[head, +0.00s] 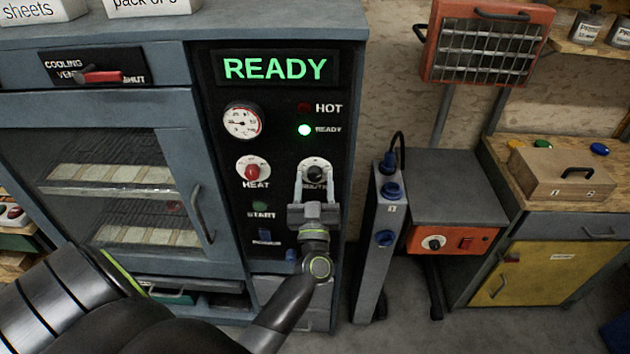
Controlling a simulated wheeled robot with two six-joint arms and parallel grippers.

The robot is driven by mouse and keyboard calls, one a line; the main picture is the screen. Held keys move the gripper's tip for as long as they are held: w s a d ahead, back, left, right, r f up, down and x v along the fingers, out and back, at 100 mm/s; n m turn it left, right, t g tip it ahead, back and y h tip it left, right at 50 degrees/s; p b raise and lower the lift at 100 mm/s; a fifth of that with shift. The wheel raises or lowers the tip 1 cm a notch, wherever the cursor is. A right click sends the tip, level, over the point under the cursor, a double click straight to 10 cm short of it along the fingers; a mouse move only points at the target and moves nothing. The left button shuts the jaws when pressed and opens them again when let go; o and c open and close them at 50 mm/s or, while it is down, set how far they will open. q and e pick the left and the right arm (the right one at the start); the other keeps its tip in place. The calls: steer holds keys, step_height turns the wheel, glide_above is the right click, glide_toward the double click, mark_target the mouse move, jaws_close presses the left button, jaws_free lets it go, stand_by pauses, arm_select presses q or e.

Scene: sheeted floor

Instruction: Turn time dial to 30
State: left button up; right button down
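The time dial (316,175) is a black knob on a white round face, on the right of the oven's black control panel. Its label is partly hidden by my gripper. My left gripper (315,178) is in front of it, with one finger on each side of the knob. I cannot tell whether the fingers touch the knob. The scale and pointer are too small and covered to read. The heat dial (253,171), with a red knob, is to the left. The display (275,68) reads READY in green. My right gripper is not in view.
A gauge (243,121) and a lit green lamp (305,130) are above the dials. A start button (260,206) is below. The oven door handle (203,214) sticks out at left. A grey socket post (378,245) stands close on the right.

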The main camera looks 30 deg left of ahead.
arm_select(q)
steer(key=c, duration=1)
steer(key=shift+n, duration=0.4)
steer(key=n+g+y+p, duration=0.1)
steer(key=n, duration=0.2)
steer(key=n+g+y+p, duration=0.1)
steer(key=n, duration=0.2)
steer(key=shift+w+d+r+g+y, duration=0.15)
steer(key=shift+g+y, duration=0.25)
steer(key=n+g+p, duration=0.1)
steer(key=n, duration=0.2)
steer(key=n+g, duration=0.1)
steer(key=n, duration=0.2)
steer(key=shift+d+r+n+g+y+p, duration=0.1)
steer(key=shift+n+g+y+p, duration=0.2)
steer(key=shift+g+y+p, duration=0.1)
steer(key=shift+n+g+p, duration=0.3)
steer(key=shift+n+g, duration=0.1)
steer(key=shift+n, duration=0.7)
